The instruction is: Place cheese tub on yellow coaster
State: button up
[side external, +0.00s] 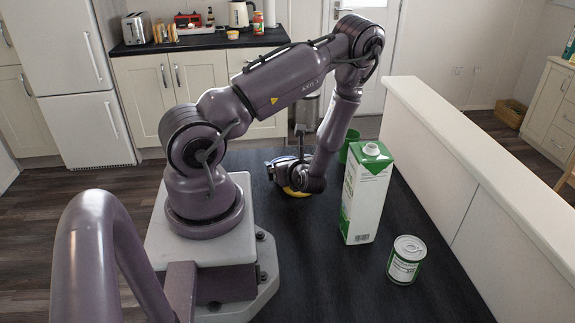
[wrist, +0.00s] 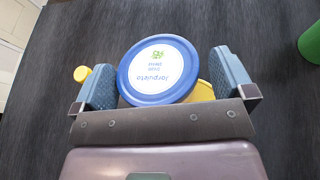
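The cheese tub (wrist: 157,68), with a blue-rimmed white lid, sits between the two fingers of my gripper (wrist: 165,85) in the wrist view. The lid is close to the left finger, and a gap shows on the right, so my gripper looks open around the tub. A yellow patch (wrist: 204,91) shows beside the lid, and another yellow piece (wrist: 82,73) shows outside the left finger. In the side view, my gripper (side external: 284,176) is low over the dark table, with a yellow edge (side external: 296,192) beneath it. Whether this yellow is the coaster is unclear; the tub is mostly hidden there.
A tall green and white carton (side external: 364,200) and a can (side external: 405,262) stand right of my gripper on the dark table (side external: 330,285). A green container (side external: 347,142) is partly hidden behind the carton. A low white wall (side external: 470,170) borders the table's right side.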

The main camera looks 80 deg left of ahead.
jog(key=shift+r, duration=0.1)
jog(key=shift+w+d+r, duration=0.1)
jog(key=shift+d+r, duration=0.1)
jog(key=shift+d, duration=0.1)
jog(key=v, duration=1.1)
jog(key=shift+d, duration=0.15)
